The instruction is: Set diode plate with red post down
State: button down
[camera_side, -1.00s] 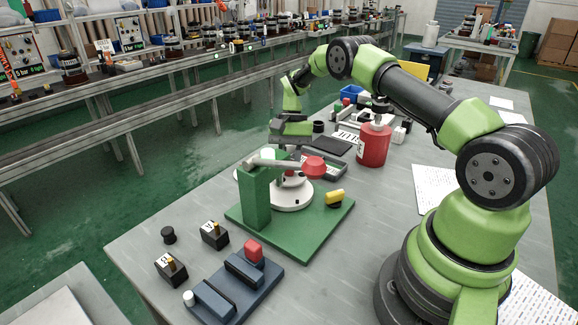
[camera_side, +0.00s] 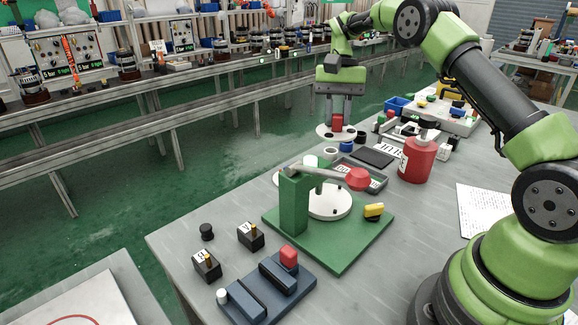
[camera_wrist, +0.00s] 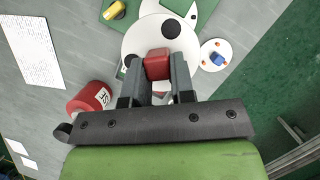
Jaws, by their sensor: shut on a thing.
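My gripper (camera_side: 337,118) is shut on the red post (camera_side: 337,123) of a pale diode plate (camera_side: 325,133). In the side view the plate hangs roughly level, beyond the green fixture. In the wrist view the red post (camera_wrist: 158,62) is between the two fingers, and the pale plate (camera_wrist: 150,35) with dark round spots spreads in front of them. A smaller-looking white disc with a blue post (camera_wrist: 218,58) and orange dots lies to the right of it. In the side view a blue post (camera_side: 347,147) shows just below the held plate.
The green fixture (camera_side: 345,240) has a lever with a red knob (camera_side: 358,179), a white round base and a yellow knob (camera_side: 374,210). A red canister (camera_side: 418,160) and a dark grey tray (camera_side: 364,177) stand nearby. A blue-grey block fixture (camera_side: 265,290) is at the front.

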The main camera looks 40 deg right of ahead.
jog(key=s+a+n+g+h, duration=0.25)
jog(key=s+a+n, duration=0.25)
jog(key=s+n, duration=0.5)
jog(key=w+m, duration=0.2)
jog(key=w, duration=0.1)
jog(key=w+a+f+m+t+y, duration=0.1)
jog(key=w+m, duration=0.1)
jog(key=w, duration=0.1)
jog(key=w+m, duration=0.2)
jog(key=w, duration=0.1)
jog(key=shift+w+a+f+t+y, duration=0.15)
jog(key=shift+w+a+t+y, duration=0.2)
jog(key=shift+w+a, duration=0.05)
jog(key=w+a+m+t+y, duration=0.1)
jog(key=w+m+t+y, duration=0.1)
jog(key=w+m, duration=0.35)
jog(key=m+t+h, duration=0.3)
jog(key=m+t, duration=0.3)
jog(key=m, duration=1.3)
send_over(258, 197)
jog(key=s, duration=0.1)
notch_tip(258, 197, down, 6)
jog(key=f, duration=1)
jog(key=shift+s+d+f, duration=0.1)
jog(key=shift+d+f, duration=0.05)
jog(key=shift+d, duration=0.2)
jog(key=shift+f+m, duration=0.15)
jog(key=shift+m, duration=0.1)
